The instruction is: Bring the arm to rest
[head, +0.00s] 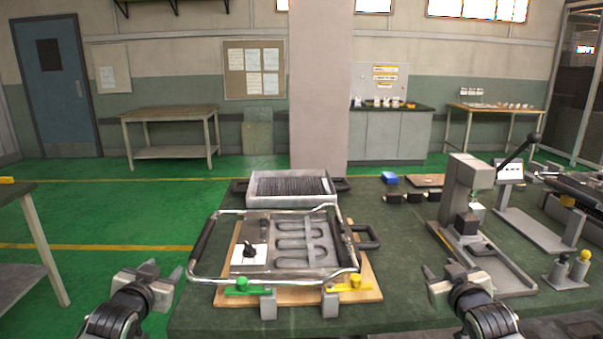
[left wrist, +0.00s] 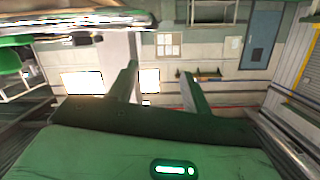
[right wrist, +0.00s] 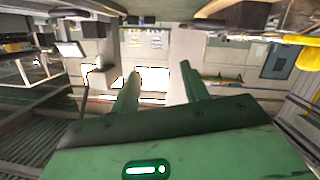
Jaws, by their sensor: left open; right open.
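My left gripper (head: 152,272) is open and empty at the front left, beside the green table's near left corner. Its two fingers (left wrist: 158,88) stand apart with nothing between them in the left wrist view. My right gripper (head: 447,275) is open and empty over the table's front part, right of the wooden board. Its fingers (right wrist: 160,88) also stand apart and empty in the right wrist view. A metal fixture with a looped heating element (head: 303,244) lies on the wooden board (head: 372,288) between the two grippers, touching neither.
The green table (head: 400,318) also holds a tray of dark rods (head: 290,187) behind the fixture, a lever press (head: 467,208) at the right, and green and yellow clamps (head: 352,284) in front. Green floor lies open at the left.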

